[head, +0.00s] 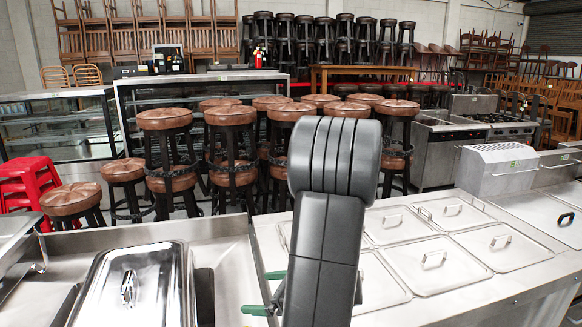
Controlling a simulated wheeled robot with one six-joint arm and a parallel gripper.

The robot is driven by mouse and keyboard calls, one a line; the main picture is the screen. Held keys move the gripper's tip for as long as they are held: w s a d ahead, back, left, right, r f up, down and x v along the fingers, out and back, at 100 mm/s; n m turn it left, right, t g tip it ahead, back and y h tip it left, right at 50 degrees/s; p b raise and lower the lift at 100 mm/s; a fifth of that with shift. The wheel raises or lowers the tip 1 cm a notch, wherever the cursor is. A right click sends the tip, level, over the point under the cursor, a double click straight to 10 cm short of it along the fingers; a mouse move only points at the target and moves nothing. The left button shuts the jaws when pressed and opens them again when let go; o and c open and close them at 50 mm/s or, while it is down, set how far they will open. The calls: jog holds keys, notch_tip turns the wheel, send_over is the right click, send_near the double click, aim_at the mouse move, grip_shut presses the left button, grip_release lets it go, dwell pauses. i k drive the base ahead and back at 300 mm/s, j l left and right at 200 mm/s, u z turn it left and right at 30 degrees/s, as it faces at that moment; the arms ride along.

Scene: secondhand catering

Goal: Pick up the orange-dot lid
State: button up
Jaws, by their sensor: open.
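No orange dot can be made out on any lid. Several flat steel lids with bar handles cover the wells of the right counter, among them a front lid (445,280), a right lid (505,263) and a back lid (397,228). A shiny domed lid (150,270) with a top handle lies on the left counter. My gripper (264,293) shows two green fingers, apart and seemingly empty, left of my dark arm over the right counter's left edge. My arm hides the rest of the gripper and part of the left lids.
The right counter (545,278) and left steel counter (225,240) stand close, with a narrow gap between them. A steel box (495,170) rises at the right counter's back. Stools (165,150) and a glass display case (60,125) stand behind.

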aim_at(151, 285)
jog(key=l+u, duration=0.2)
jog(key=u, duration=0.15)
jog(key=l+u, duration=0.45)
jog(key=u, duration=1.35)
jog(key=i+l, duration=0.05)
jog(key=l, duration=0.05)
